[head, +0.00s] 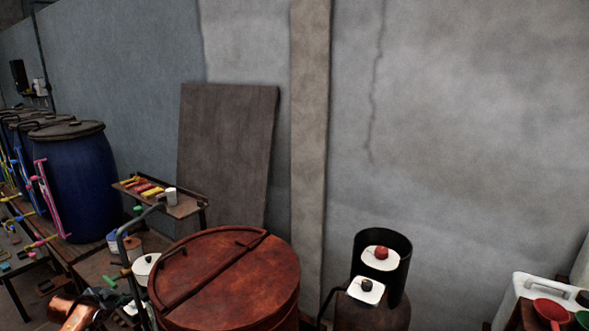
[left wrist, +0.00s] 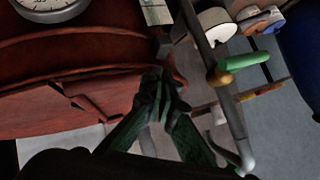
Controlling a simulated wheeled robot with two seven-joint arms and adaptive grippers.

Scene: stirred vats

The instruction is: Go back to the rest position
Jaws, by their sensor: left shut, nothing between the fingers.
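My left gripper (left wrist: 163,88) shows in the left wrist view with its dark green fingers together and nothing between them. In that view it is over the space between the rust-red vat (left wrist: 50,95) and a grey bent pipe (left wrist: 225,95). I cannot make the gripper out clearly at the lower left of the head view. The vat, with its split lid closed, also stands at the bottom centre of the head view (head: 225,275). My right gripper is in neither view.
The grey pipe carries a green-handled brass valve (left wrist: 243,68) close to the left gripper. Blue drums (head: 75,180) and a small shelf of coloured pieces (head: 185,208) stand at left. A black cylinder (head: 398,262) is right of the vat. A white container (head: 540,288) stands far right.

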